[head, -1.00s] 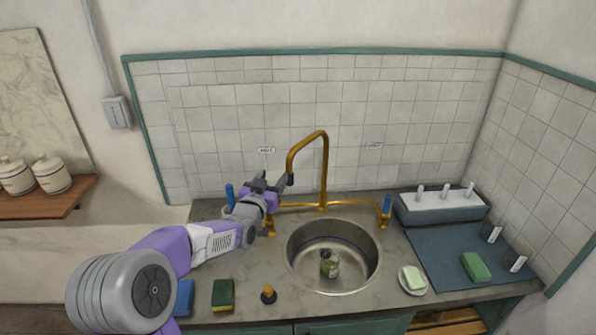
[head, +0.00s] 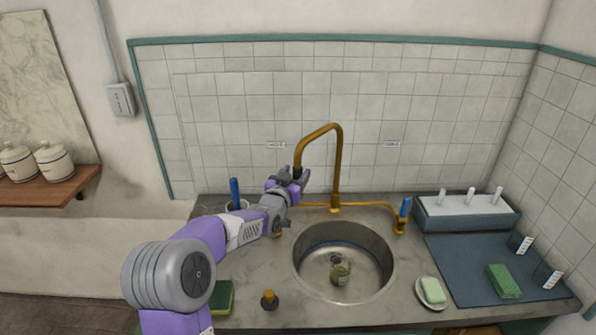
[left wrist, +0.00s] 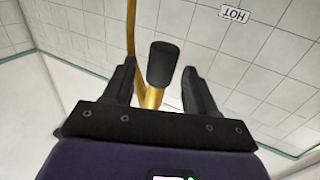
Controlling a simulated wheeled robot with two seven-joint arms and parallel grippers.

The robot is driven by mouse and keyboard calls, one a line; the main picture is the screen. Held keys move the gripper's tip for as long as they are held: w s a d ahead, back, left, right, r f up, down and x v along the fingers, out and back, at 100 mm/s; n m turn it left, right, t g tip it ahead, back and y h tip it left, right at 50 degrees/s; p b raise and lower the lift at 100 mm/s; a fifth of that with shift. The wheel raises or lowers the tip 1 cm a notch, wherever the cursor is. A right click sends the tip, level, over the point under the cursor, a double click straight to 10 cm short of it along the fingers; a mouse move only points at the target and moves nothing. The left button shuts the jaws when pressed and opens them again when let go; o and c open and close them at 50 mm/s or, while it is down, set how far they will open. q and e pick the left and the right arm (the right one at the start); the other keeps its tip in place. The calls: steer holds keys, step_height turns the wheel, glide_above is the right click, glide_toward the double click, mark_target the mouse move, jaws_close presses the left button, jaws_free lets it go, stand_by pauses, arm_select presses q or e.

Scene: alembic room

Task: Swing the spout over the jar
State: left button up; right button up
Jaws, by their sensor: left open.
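The brass gooseneck spout (head: 339,155) rises behind the sink, and its arch bends left and down to my left gripper (head: 296,177). In the left wrist view the spout's dark nozzle (left wrist: 163,62) lies between the two open fingers of that gripper (left wrist: 160,68), with visible gaps on both sides. In the head view the gripper hides the nozzle. The small greenish glass jar (head: 341,273) stands in the steel sink (head: 314,276), to the right of the nozzle end and nearer me. My right gripper is out of view.
A soap dish (head: 432,293), a blue mat (head: 462,280) and a rack (head: 465,213) are on the right. A sponge (head: 224,297) and a stopper (head: 269,299) lie at the front left.

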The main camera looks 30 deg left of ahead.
arm_select(q)
steer(key=shift+w+a, duration=0.15)
steer(key=shift+w, duration=1)
steer(key=shift+c, duration=0.5)
jaws_close()
